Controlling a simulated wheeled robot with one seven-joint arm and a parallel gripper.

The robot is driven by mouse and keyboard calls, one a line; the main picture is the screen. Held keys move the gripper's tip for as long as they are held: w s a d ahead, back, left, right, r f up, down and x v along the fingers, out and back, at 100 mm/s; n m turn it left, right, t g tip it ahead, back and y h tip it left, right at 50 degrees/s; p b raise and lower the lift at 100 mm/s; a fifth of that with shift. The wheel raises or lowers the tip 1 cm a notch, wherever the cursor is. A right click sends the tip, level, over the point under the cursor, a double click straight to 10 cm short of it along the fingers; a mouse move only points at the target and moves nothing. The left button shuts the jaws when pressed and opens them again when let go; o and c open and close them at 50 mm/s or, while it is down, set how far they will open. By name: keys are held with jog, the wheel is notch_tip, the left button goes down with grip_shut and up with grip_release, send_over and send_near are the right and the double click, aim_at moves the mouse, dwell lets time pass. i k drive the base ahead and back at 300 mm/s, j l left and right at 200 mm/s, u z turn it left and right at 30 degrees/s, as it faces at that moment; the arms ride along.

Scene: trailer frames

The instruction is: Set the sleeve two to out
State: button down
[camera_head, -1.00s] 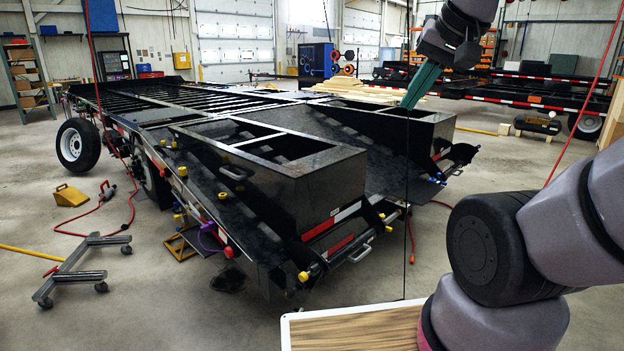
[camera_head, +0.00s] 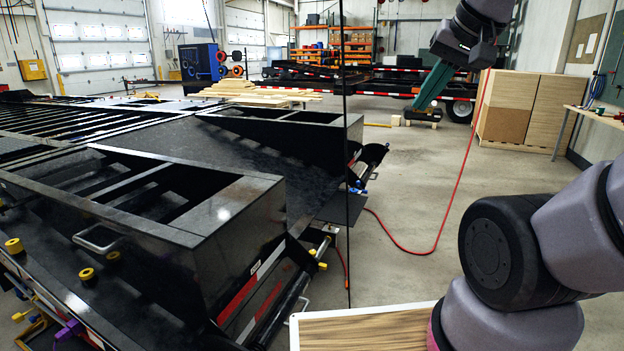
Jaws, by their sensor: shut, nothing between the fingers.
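My gripper (camera_head: 417,106), with long green fingers, is at the upper right, pointing down and left. It is shut and empty, in the air to the right of the black trailer frame (camera_head: 255,191). Several yellow round parts are on the trailer, including one at the left edge (camera_head: 14,245) and one nearer the front (camera_head: 87,274). Another small yellow part (camera_head: 322,266) is at the trailer's end beside a bar. Small blue parts (camera_head: 357,187) are at the far corner. I cannot tell which part is sleeve two. My gripper touches none of these.
A purple part (camera_head: 68,330) is at the lower left. A red hose (camera_head: 440,225) lies on the floor and rises at the right. Wooden crates (camera_head: 535,105) and a bench (camera_head: 597,115) stand at the right. The floor between trailer and crates is mostly clear.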

aim_at(372, 166)
jog(key=i+l+z, duration=0.15)
jog(key=i+z, duration=0.3)
jog(key=i, duration=0.3)
jog(key=i+j+z, duration=0.1)
jog(key=i+z, duration=0.3)
jog(key=i, duration=0.35)
jog(key=i+l+u, duration=0.15)
jog(key=i+u, duration=0.15)
jog(key=i+l+u, duration=0.2)
jog(key=i+u, duration=0.15)
jog(key=i+l+u, duration=0.8)
jog(key=l+u, duration=0.15)
jog(key=l, duration=0.2)
jog(key=i+l+u, duration=0.15)
jog(key=l+u, duration=0.2)
jog(key=i+l+u, duration=0.1)
jog(key=l+u, duration=0.2)
jog(key=l, duration=0.35)
